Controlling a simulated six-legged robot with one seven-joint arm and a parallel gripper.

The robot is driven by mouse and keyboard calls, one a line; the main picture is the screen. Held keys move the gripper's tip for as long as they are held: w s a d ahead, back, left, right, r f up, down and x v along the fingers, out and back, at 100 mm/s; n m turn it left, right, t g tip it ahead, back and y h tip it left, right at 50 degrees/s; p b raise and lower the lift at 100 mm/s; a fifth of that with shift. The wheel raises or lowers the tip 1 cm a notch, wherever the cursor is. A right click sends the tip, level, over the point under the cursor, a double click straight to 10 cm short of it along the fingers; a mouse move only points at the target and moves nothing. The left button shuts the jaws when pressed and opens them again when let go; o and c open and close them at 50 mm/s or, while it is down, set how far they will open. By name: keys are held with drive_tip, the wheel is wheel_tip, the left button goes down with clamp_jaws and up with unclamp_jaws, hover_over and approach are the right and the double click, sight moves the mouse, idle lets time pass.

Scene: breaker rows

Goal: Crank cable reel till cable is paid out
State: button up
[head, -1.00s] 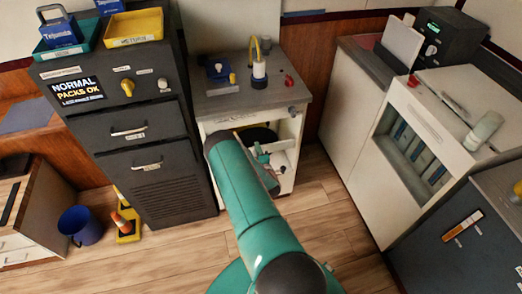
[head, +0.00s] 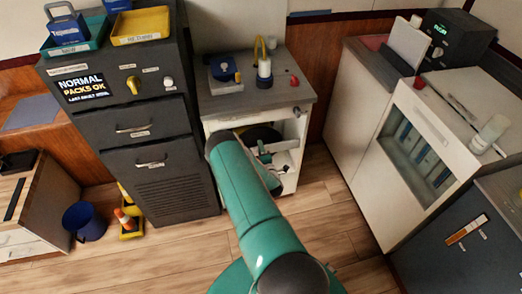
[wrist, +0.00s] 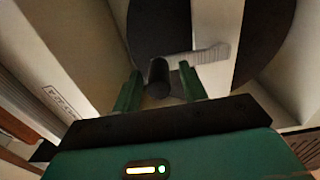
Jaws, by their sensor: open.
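The cable reel shows in the wrist view as a large dark disc (wrist: 176,28) inside a pale cabinet, and partly in the head view (head: 261,134) under the small counter. A light grey crank arm (wrist: 208,55) crosses its face. A dark cylindrical crank handle (wrist: 158,80) points toward me. My gripper (wrist: 160,70) is open, with one green finger on each side of the handle; I cannot tell whether either finger touches it. In the head view my arm hides most of the gripper and the lower reel. No paid-out cable can be made out.
A dark grey drawer cabinet (head: 150,140) stands left of the reel's cabinet. White cabinets (head: 370,125) stand to the right. The wooden floor (head: 325,205) between is clear.

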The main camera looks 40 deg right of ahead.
drive_tip(key=shift+s, duration=0.1)
drive_tip(key=v, duration=1.3)
drive_tip(key=shift+s+a, duration=0.2)
drive_tip(key=shift+s, duration=0.05)
drive_tip(key=shift+s, duration=0.1)
